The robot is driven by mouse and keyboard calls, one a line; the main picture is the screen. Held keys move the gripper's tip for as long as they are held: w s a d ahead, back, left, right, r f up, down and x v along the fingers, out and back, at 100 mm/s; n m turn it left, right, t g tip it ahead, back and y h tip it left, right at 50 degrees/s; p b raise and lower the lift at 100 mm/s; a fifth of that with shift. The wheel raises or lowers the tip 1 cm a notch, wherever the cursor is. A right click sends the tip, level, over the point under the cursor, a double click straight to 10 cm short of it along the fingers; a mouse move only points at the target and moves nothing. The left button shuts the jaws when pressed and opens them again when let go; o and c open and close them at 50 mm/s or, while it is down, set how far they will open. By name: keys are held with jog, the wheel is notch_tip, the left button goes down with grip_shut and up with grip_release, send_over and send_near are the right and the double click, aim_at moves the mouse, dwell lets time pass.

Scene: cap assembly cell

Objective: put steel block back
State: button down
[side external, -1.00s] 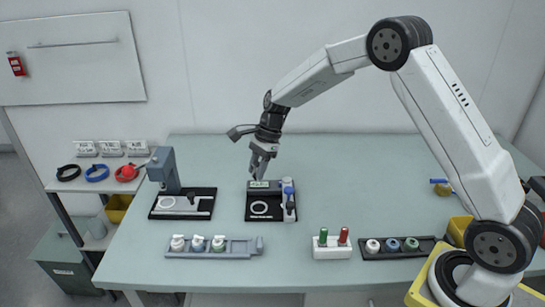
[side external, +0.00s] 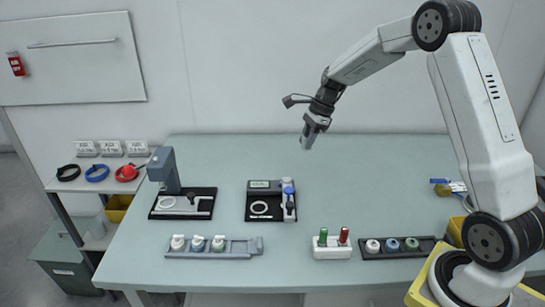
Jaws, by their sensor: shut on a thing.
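My gripper (side external: 308,138) is in the air over the back of the table, to the right of and above the black fixture. It is shut on a small grey piece, the steel block (side external: 306,143), which shows only as a small bit at the fingertips. The black fixture (side external: 252,212) stands mid-table with a small display, a white ring and a blue-topped part on its right side. The block is well apart from it.
A grey press (side external: 165,170) on a black base stands at left.

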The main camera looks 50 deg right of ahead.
notch_tip(320, 180, down, 8)
jog(key=shift+r, duration=0.15)
jog(key=shift+f, duration=0.2)
jog(key=shift+f, duration=3.15)
jog(key=shift+f, duration=0.7)
jog(key=shift+c, duration=1.6)
grip_release()
notch_tip(320, 180, up, 7)
